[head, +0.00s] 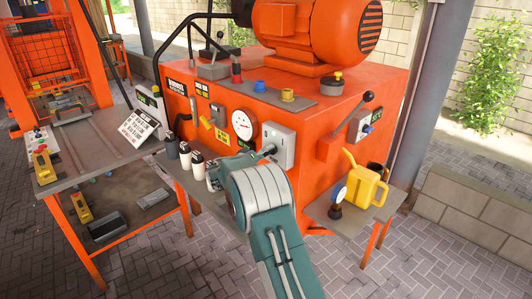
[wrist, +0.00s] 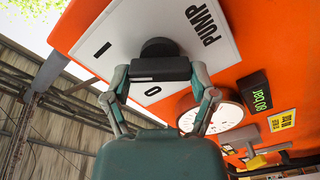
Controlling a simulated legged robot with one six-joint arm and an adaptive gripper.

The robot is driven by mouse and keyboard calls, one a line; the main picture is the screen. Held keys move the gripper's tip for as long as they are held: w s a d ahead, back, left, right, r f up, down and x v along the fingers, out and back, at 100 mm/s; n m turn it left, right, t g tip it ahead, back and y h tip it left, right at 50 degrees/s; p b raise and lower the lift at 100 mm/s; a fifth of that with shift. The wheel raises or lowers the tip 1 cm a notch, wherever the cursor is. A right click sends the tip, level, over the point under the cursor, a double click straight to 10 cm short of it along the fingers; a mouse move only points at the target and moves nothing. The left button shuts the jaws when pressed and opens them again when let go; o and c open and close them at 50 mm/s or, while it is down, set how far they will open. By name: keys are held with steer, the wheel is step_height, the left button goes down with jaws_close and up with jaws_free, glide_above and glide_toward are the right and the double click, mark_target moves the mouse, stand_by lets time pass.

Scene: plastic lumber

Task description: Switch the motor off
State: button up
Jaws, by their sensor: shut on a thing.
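A rotary switch with a black bar knob (wrist: 160,68) sits on a white plate (wrist: 205,18) marked PUMP, I and O on the orange machine. My gripper (wrist: 161,80) is shut on this knob, with one finger at each end of the bar. In the head view the switch plate (head: 284,148) is on the machine's front face, and my gripper (head: 266,152) reaches it from the left, partly hidden by my arm. The orange motor (head: 312,35) lies on top of the machine. I cannot tell which mark the knob points to.
A round gauge (head: 242,125) is left of the switch plate. A lever (head: 350,118) juts out on the right, above a side table (head: 325,213) with a yellow watering can (head: 367,182). White and black bottles (head: 184,156) stand left of my arm. Paved floor is open in front.

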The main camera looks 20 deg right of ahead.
steer(key=shift+f+n, duration=0.2)
steer(key=shift+n, duration=0.1)
steer(key=n, duration=0.6)
steer(key=shift+f, duration=0.15)
steer(key=n, duration=0.4)
steer(key=shift+f+n, duration=0.1)
steer(key=shift+n, duration=1.5)
steer(key=shift+d, duration=0.1)
steer(key=o, duration=1)
